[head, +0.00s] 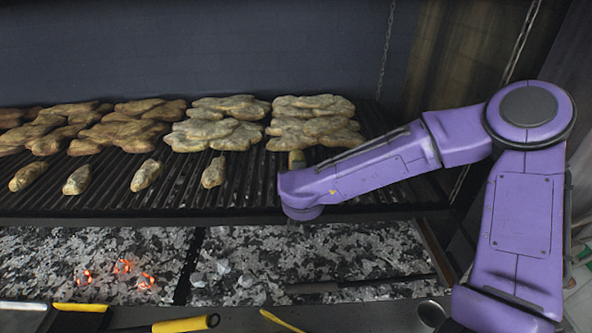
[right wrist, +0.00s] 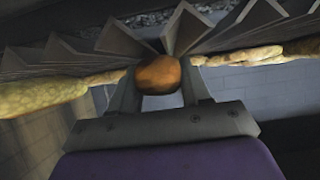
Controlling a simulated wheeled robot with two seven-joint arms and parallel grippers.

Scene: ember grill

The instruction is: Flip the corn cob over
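The grill grate (head: 110,200) bears a front row of several small, cob-like pieces; one piece (head: 297,158) shows only in part behind my right wrist. My right arm reaches in from the right, and its gripper is hidden in the head view. In the right wrist view, the rounded orange-brown end of a piece, seemingly the corn cob (right wrist: 158,73), lies between the fingers of my right gripper (right wrist: 160,90). It fills the gap and seems to touch both fingers, close against the grate bars (right wrist: 130,45). My left gripper is not in view.
Several flat pieces of food (head: 215,125) cover the back of the grate. A coal bed with embers (head: 122,267) lies below. Yellow-handled tools (head: 185,324) lie at the front edge. A chain (head: 387,50) hangs behind the grate.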

